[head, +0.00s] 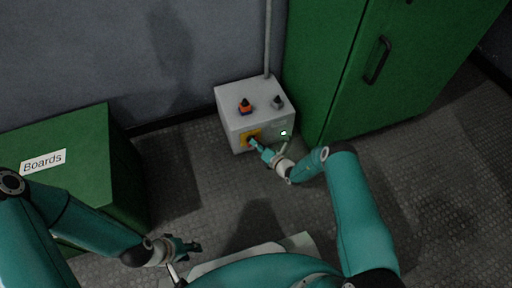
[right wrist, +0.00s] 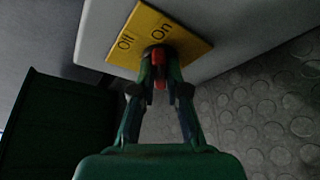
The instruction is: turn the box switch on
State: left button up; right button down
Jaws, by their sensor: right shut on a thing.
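The box (head: 232,122) is a pale grey cabinet standing on the floor against the wall. Its front carries a yellow plate (head: 257,132), which in the right wrist view (right wrist: 195,45) reads "Off" and "On". Which word the handle points at I cannot tell. My left gripper (head: 194,247) is low at the left, away from the box; its finger gap is unclear.
An orange-and-blue piece (head: 245,106) and a grey, dark-topped piece (head: 278,102) stand on the box. A small green light (head: 284,133) glows on its front. A green cabinet (head: 345,70) stands close at right, a green "Boards" box (head: 85,130) at left. Floor between is clear.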

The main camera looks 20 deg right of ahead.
jog(key=shift+s+d+f+m, duration=0.1)
jog(key=shift+d+f+m, duration=0.1)
jog(key=shift+m, duration=0.3)
jog(key=shift+y, duration=0.4)
jog(key=c, duration=1.2)
grip_release()
jog(key=shift+r, duration=0.1)
jog(key=v, duration=1.1)
jog(key=shift+s+d, duration=0.1)
jog(key=shift+s, duration=0.35)
